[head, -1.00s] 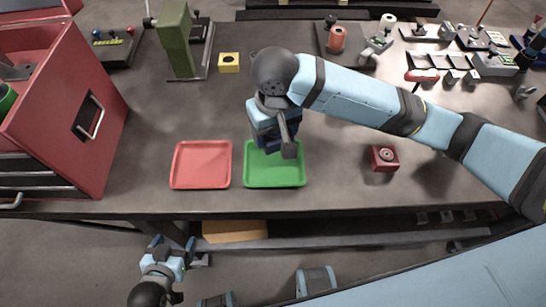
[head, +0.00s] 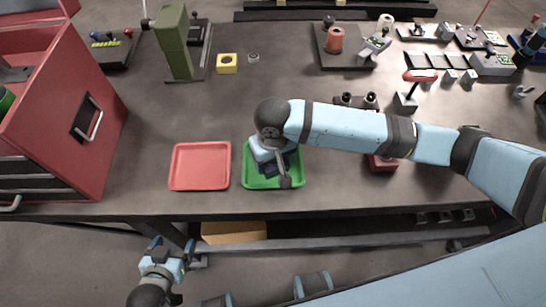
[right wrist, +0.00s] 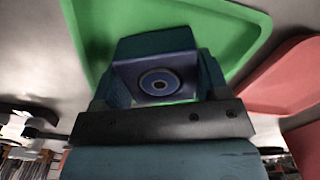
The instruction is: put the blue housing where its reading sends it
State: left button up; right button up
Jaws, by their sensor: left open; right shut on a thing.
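The blue housing (right wrist: 155,72), a dark blue block with a round ringed face, sits between the fingers of my right gripper (head: 272,165). That gripper is shut on it and low over the green tray (head: 248,180). In the right wrist view the green tray (right wrist: 235,25) lies behind the housing; I cannot tell whether the housing touches its floor. The red tray (head: 200,184) lies empty just left of the green one. My left gripper (head: 173,246) is open and empty, below the table's front edge.
A red housing (head: 383,163) lies right of the green tray, partly under my right arm. A yellow block (head: 227,63), a grey ring (head: 253,57) and a green press (head: 174,42) stand farther back. A red cabinet (head: 70,110) bounds the left side.

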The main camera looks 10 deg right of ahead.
jog(key=o, duration=1.1)
jog(key=shift+f, duration=0.1)
notch_tip(320, 180, up, 12)
jog(key=shift+r, duration=0.15)
jog(key=shift+s, duration=0.1)
